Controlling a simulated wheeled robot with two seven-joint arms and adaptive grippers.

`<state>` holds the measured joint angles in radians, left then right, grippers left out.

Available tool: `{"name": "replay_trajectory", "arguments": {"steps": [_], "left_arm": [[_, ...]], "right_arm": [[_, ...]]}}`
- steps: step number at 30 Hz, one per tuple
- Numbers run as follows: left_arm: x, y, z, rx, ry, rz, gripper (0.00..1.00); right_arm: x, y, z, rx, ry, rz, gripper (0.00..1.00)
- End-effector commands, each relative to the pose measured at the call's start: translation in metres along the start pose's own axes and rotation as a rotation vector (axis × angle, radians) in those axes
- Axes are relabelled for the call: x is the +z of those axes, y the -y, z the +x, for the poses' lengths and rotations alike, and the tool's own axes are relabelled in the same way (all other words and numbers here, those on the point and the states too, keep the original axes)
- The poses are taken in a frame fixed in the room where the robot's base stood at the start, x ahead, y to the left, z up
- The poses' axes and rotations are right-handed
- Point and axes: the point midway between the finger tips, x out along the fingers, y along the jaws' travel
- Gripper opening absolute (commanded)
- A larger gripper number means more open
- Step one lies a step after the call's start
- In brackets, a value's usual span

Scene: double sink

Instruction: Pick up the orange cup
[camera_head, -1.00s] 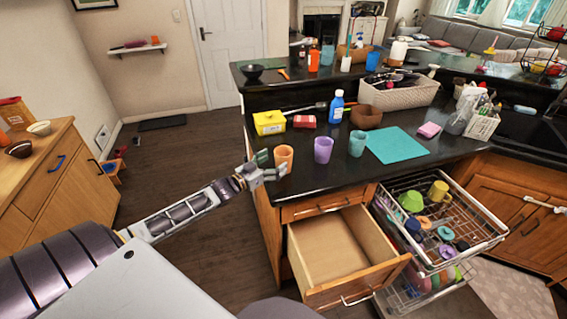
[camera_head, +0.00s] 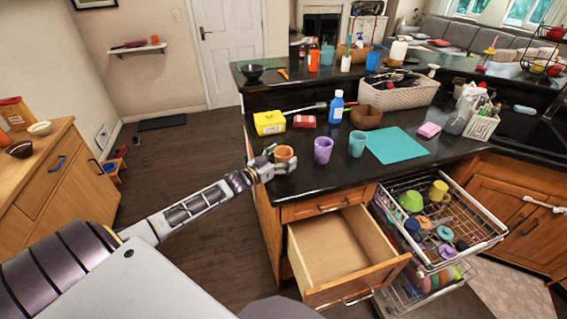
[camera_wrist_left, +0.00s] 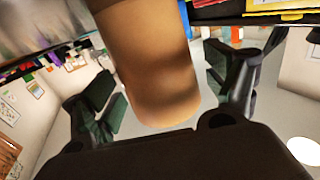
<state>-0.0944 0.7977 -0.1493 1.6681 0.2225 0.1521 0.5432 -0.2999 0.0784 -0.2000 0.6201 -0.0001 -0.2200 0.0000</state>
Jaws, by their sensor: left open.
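The orange cup (camera_head: 284,153) stands near the left corner of the dark counter. My left gripper (camera_head: 275,164) is at the cup, with its fingers around the cup's sides. In the left wrist view the cup (camera_wrist_left: 152,70) lies between the two open fingers of the gripper (camera_wrist_left: 168,92), with gaps visible beside it. The gripper's body hides part of the cup's lower front in the head view. My right gripper does not show.
A purple cup (camera_head: 323,150) and a teal cup (camera_head: 357,143) stand to the right of the orange cup. A yellow container (camera_head: 269,123) is behind it. An open drawer (camera_head: 340,250) and a pulled-out dish rack (camera_head: 470,225) stick out below the counter.

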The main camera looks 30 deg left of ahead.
Motion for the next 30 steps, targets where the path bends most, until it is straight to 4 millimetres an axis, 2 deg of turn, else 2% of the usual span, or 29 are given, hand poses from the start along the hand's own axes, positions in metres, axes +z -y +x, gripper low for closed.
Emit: {"name": "replay_trajectory", "arguments": {"steps": [19,30], "left_arm": [[-0.0006,-0.0001,0.0042,0.000,-0.001,0.000,0.85],[-0.0006,-0.0001,0.0041,0.000,-0.001,0.000,0.37]], "right_arm": [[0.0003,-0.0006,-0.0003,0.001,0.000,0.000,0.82],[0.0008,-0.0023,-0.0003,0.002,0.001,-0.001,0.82]]}}
